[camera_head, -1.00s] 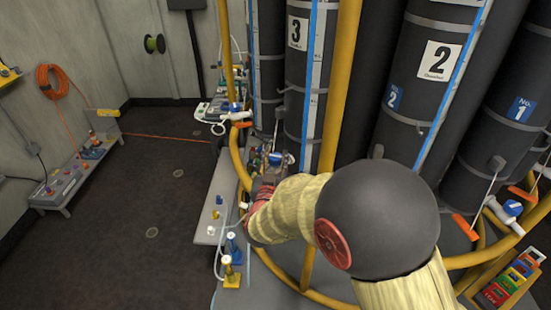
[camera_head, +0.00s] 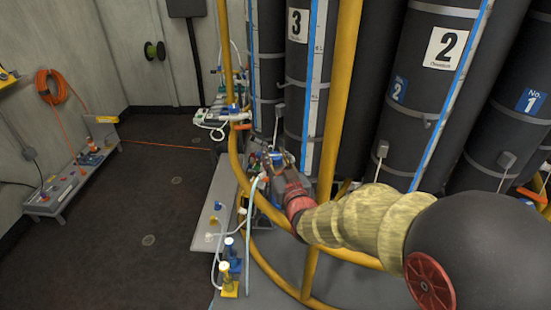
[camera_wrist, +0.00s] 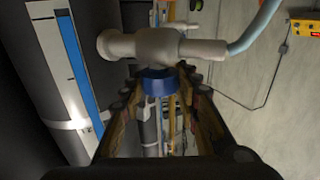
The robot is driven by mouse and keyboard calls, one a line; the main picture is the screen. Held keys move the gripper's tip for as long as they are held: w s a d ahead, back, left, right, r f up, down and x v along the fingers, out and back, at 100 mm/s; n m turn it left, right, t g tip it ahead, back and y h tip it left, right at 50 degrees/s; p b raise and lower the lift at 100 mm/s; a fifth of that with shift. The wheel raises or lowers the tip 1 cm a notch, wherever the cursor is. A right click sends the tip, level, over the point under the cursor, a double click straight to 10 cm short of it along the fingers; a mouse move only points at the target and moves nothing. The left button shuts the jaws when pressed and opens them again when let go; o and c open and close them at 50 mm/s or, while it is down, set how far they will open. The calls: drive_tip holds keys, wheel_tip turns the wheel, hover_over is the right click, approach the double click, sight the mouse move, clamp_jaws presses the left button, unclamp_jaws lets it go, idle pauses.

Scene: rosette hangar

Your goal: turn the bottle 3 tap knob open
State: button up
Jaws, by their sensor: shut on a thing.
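Bottle 3 (camera_head: 297,75) is a tall dark cylinder with a white "3" label and a blue stripe, upright behind the yellow rail. In the wrist view, its pale grey tap body (camera_wrist: 165,45) lies across the top, with a hose at its right end. The blue tap knob (camera_wrist: 158,82) projects from it toward me. My gripper (camera_wrist: 161,90) is shut on the blue knob, one finger on each side. In the head view, my gripper (camera_head: 283,163) is small beside the lower part of bottle 3, and the knob's turn angle cannot be told.
A curved yellow rail (camera_head: 340,90) runs close to my arm. Bottle 2 (camera_head: 435,90) and bottle 1 (camera_head: 520,110) stand to the right. A grey bench (camera_head: 213,215) with small valves is at left.

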drive_tip(key=shift+r, duration=0.1)
drive_tip(key=o, duration=1.2)
drive_tip(key=v, duration=1.2)
